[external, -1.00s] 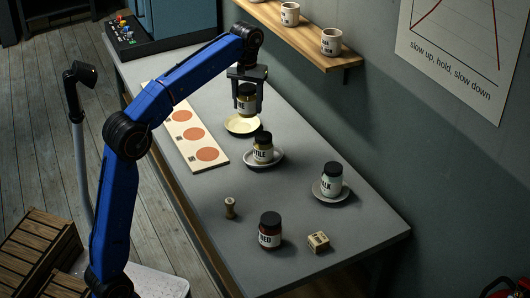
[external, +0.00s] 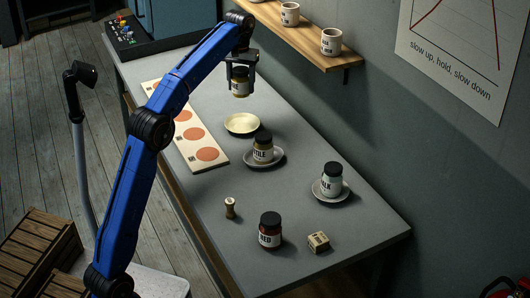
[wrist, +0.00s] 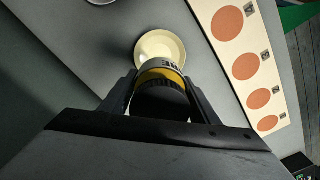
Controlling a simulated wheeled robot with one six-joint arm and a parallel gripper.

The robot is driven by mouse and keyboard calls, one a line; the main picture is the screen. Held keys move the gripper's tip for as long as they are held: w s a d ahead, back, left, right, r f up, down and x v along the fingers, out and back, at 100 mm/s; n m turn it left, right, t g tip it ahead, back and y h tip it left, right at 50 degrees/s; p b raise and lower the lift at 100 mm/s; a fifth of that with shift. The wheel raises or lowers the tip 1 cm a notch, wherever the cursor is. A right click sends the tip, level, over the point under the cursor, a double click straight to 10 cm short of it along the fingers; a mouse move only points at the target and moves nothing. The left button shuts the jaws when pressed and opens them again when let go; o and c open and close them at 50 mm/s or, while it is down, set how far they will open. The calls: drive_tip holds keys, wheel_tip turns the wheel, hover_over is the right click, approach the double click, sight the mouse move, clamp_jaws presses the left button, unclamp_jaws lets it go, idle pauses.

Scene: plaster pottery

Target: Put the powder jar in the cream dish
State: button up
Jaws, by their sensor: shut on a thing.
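My gripper (external: 241,79) is shut on a jar with a dark lid, a pale label and yellow contents. This held jar (external: 240,88) hangs in the air, roughly upright, above and behind the cream dish (external: 241,123) in the external view. The cream dish is empty and lies on the grey table. In the wrist view the held jar (wrist: 160,78) is between the fingers, and the cream dish (wrist: 172,44) shows beyond it, partly covered. The jar's label is not fully readable.
A jar (external: 263,151) and another jar (external: 331,184) each stand on a saucer. A board with orange discs (external: 207,154) lies left of the dish. A shelf (external: 300,38) holds cups.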

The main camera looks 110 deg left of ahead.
sight(243, 95)
drive_tip(key=shift+d+f, duration=0.1)
drive_tip(key=shift+f, duration=7.15)
drive_tip(key=shift+f, duration=0.1)
drive_tip(key=o, duration=1.4)
wheel_tip(243, 95, up, 11)
drive_tip(key=shift+f, duration=0.1)
drive_tip(key=shift+r, duration=0.7)
